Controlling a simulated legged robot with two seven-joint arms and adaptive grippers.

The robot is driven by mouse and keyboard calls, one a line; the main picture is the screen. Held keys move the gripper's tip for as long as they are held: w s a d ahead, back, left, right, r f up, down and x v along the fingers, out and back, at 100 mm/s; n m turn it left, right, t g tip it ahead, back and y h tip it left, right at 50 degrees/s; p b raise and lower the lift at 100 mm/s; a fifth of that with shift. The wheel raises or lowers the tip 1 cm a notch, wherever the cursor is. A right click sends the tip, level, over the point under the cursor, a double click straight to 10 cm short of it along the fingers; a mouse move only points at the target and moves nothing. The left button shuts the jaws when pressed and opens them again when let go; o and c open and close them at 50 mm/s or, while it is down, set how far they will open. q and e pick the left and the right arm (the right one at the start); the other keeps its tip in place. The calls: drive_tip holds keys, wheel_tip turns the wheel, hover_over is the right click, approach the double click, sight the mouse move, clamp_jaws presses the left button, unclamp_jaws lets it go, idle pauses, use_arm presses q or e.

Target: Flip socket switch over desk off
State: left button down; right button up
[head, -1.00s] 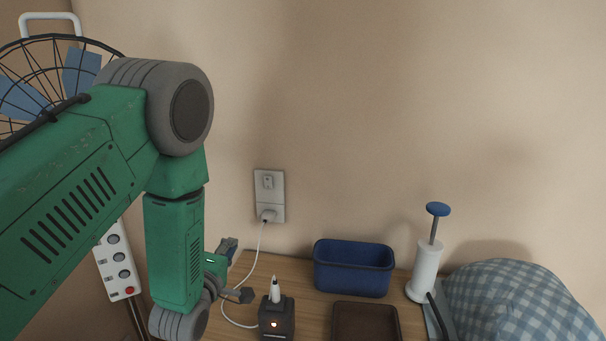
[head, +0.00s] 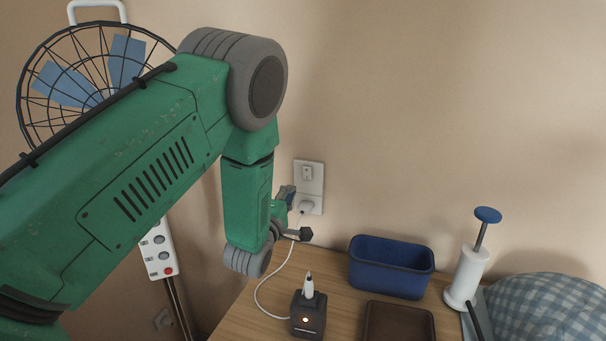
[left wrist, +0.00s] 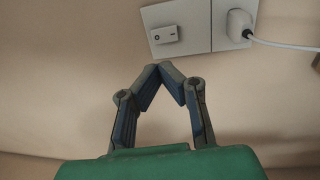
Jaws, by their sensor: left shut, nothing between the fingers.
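The white wall socket plate (head: 318,184) is on the wall above the desk. Its rocker switch (head: 307,173) is in the upper part and a white plug (head: 306,206) sits in the lower part. In the left wrist view the switch (left wrist: 165,35) is at the top, with the plug (left wrist: 239,25) to its right. My left gripper (head: 289,192) is beside the plate's left edge in the head view. In the left wrist view its fingertips (left wrist: 160,70) meet, shut and empty, just below the switch and apart from it in the picture. Contact cannot be told. My right gripper is not in view.
A white cord (head: 262,285) runs from the plug. A fan (head: 60,85) stands left.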

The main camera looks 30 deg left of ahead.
sight(304, 170)
use_arm(q)
drive_tip(key=x, duration=0.9)
drive_tip(key=shift+d+p, duration=0.15)
drive_tip(key=shift+p, duration=0.25)
